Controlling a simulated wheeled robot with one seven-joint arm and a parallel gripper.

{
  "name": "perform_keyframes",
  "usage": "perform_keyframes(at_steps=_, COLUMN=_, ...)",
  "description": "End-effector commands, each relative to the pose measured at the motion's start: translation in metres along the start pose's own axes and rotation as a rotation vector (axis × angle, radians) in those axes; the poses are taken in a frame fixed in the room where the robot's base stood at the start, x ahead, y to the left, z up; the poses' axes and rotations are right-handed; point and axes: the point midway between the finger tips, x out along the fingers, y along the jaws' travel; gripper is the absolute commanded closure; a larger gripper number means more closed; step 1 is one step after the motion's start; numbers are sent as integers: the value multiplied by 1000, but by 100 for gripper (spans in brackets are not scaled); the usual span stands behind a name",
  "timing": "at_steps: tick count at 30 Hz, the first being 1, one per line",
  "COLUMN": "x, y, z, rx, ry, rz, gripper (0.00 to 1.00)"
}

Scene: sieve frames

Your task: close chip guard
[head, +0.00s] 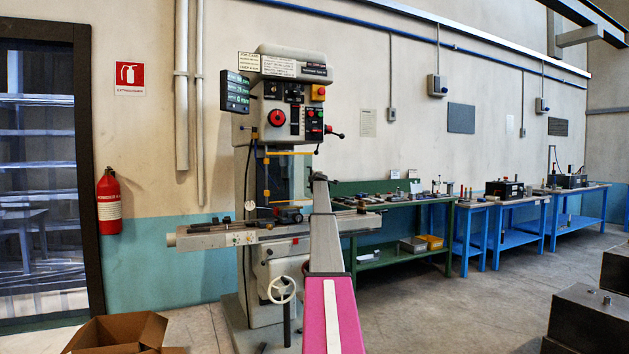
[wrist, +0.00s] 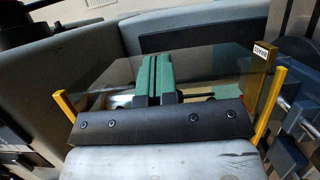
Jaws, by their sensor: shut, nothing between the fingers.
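The chip guard (head: 288,178) is a clear panel with yellow edging at the front of the milling machine (head: 290,120), below its head. In the wrist view the guard's tinted clear panel (wrist: 215,65) fills the middle, with yellow bars at its left and right and a small white label at its upper right corner. My gripper (wrist: 155,57) shows as two green fingers side by side, shut and empty, over the middle of the panel. I cannot tell whether the fingers touch it. In the head view my arm hides part of the machine, and the gripper is not clear.
The machine's table (head: 215,236) sticks out to the left, with a handwheel (head: 282,290) below. A green bench (head: 400,250) and blue benches stand along the wall at the right. A cardboard box (head: 118,333) lies at the lower left.

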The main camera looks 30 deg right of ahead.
Motion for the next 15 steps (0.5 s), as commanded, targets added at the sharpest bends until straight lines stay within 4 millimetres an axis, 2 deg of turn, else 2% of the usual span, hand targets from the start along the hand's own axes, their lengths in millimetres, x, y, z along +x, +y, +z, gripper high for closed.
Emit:
perform_keyframes(at_steps=10, x=0, y=0, z=-2, rx=1, ry=2, rz=-1, gripper=100)
perform_keyframes(at_steps=15, x=-9, y=-1, z=-3, rx=1, ry=2, rz=-1, gripper=100)
